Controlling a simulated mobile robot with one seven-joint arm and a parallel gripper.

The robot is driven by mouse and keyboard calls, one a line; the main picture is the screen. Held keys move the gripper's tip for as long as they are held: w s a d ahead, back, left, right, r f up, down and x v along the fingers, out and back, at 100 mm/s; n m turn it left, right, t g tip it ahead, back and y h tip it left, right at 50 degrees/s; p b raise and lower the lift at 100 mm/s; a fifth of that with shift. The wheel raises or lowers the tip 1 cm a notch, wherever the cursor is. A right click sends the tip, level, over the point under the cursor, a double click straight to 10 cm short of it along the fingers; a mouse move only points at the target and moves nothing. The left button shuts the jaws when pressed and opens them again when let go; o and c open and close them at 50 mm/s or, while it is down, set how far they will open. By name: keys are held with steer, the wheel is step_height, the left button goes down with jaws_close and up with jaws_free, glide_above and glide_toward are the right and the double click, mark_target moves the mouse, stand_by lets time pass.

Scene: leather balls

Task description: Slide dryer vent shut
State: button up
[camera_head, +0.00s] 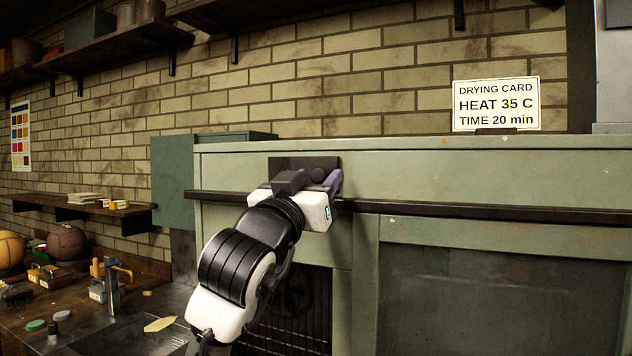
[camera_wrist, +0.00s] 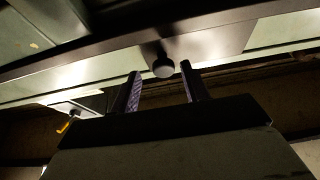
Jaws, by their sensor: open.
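The green dryer (camera_head: 452,165) stands against the brick wall. A dark vent plate (camera_head: 290,162) is set in its upper front, partly hidden by my gripper. A round knob (camera_wrist: 163,68) on a dark stem sticks out from the plate in the wrist view. My gripper (camera_head: 322,178) is open in front of the plate, its two purple-padded fingers pointing at it. In the wrist view the fingers (camera_wrist: 160,78) stand on either side of the knob, near their tips, with gaps beside it. I cannot tell whether the vent opening is uncovered.
A dark rail (camera_head: 480,212) runs across the dryer front. A drying card (camera_head: 497,104) stands on top. At left are a workbench (camera_head: 150,335) with balls (camera_head: 66,242) and small tools, and a low shelf (camera_head: 85,207). A dark grille (camera_head: 290,325) lies below my gripper.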

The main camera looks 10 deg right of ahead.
steer(key=b+v, duration=0.4)
steer(key=v, duration=0.9)
steer(key=shift+s, duration=0.15)
